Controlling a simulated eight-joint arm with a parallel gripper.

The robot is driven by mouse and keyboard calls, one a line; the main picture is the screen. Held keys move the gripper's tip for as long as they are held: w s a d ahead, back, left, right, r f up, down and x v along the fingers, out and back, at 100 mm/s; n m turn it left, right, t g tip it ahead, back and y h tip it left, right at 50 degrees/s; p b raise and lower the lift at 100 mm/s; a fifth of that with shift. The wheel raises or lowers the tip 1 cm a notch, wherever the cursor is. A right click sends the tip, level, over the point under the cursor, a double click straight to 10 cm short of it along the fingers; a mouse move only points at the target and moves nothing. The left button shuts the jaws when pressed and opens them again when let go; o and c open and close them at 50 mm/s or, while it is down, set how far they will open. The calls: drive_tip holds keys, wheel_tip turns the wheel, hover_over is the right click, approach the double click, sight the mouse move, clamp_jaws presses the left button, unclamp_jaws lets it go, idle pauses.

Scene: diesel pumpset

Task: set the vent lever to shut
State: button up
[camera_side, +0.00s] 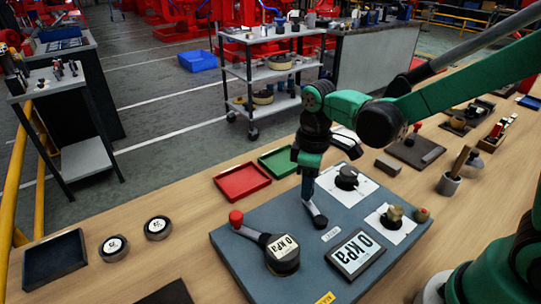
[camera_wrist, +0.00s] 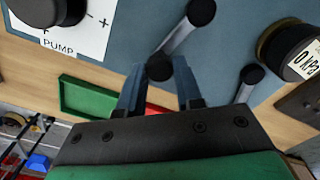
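The vent lever (camera_side: 319,219), a pale arm with dark round ends, is on the blue-grey panel (camera_side: 228,246), beside a small white label too small to read. It also shows in the wrist view (camera_wrist: 182,37), slanting from a dark pivot down to a dark end knob. My gripper (camera_side: 308,187) is low over the panel, pointing down at the lever's far end. In the wrist view my gripper's fingers (camera_wrist: 158,80) stand on both sides of the end knob, with little or no gap. They look shut on it. The fingertips' lower parts are partly hidden.
Red (camera_side: 242,181) and green (camera_side: 279,162) trays lie behind.

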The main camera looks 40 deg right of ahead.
clamp_jaws()
drive_tip(key=shift+d, duration=0.15)
drive_tip(key=shift+s+d+m, duration=0.15)
drive_tip(key=shift+d+m, duration=0.2)
drive_tip(key=shift+m, duration=0.75)
drive_tip(key=m, duration=0.1)
drive_tip(key=s+d+m, duration=0.1)
drive_tip(key=m, duration=0.1)
drive_tip(key=shift+d+m, duration=0.25)
drive_tip(key=shift+m, duration=0.05)
drive_tip(key=shift+s+d+m, duration=0.4)
drive_tip(key=shift+s+m, duration=0.1)
drive_tip(key=shift+m, duration=0.7)
drive_tip(key=shift+s+d+m, duration=0.15)
drive_tip(key=shift+s+m, duration=0.2)
drive_tip(key=shift+m, duration=0.45)
drive_tip(key=shift+s+d+m, duration=0.15)
drive_tip(key=shift+s+m, duration=0.15)
drive_tip(key=shift+m, duration=0.5)
